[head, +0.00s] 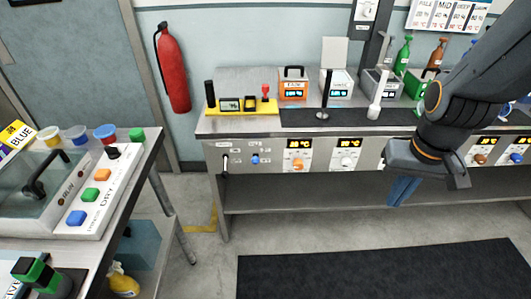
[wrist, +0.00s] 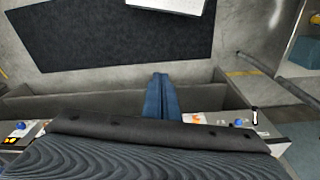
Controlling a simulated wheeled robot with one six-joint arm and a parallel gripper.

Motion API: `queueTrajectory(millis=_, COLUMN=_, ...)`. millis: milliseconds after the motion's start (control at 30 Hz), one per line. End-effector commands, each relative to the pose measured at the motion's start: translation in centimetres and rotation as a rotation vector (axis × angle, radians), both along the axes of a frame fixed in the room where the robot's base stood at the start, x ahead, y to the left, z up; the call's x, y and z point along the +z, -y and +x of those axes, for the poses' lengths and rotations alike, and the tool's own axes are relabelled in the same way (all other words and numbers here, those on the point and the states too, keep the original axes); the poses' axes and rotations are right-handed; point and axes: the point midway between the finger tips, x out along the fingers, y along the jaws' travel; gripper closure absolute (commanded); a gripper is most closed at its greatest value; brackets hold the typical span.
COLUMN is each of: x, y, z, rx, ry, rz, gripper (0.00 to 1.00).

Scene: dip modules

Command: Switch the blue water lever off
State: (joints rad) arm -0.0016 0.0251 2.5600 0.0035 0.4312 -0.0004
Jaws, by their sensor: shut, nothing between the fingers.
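A small blue lever or knob (head: 255,159) sits on the front panel of the long bench, left of the orange and white dials. Another blue knob (head: 516,157) is at the panel's far right. Blue knobs also show in the wrist view at the right (wrist: 238,123) and the left (wrist: 20,126). Their labels are too small to read, so I cannot tell which is the water lever or how it is set. My gripper (head: 402,191) is shut and empty, its blue fingers pointing down in front of the panel, between the two knobs and apart from both. The fingers also show in the wrist view (wrist: 161,97).
An orange dial (head: 299,164) and white dial (head: 346,161) lie between that knob and my gripper. A side table (head: 150,150) stands at left. Floor with a dark mat (head: 380,272) is open in front.

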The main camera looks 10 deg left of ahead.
Motion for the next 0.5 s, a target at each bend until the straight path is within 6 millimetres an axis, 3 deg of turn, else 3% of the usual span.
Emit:
queueTrajectory(millis=167, x=-0.1, y=-0.8, z=1.2, rx=0.012, ry=0.009, rz=0.006, gripper=1.00)
queueTrajectory(millis=267, x=-0.5, y=-3.4, z=4.7, rx=0.046, ry=0.034, rz=0.021, gripper=1.00)
queueTrajectory(millis=367, x=-1.2, y=-8.5, z=9.7, rx=0.099, ry=0.074, rz=0.052, gripper=1.00)
queueTrajectory(millis=500, x=-2.3, y=-17.9, z=16.0, rx=0.179, ry=0.131, rz=0.110, gripper=1.00)
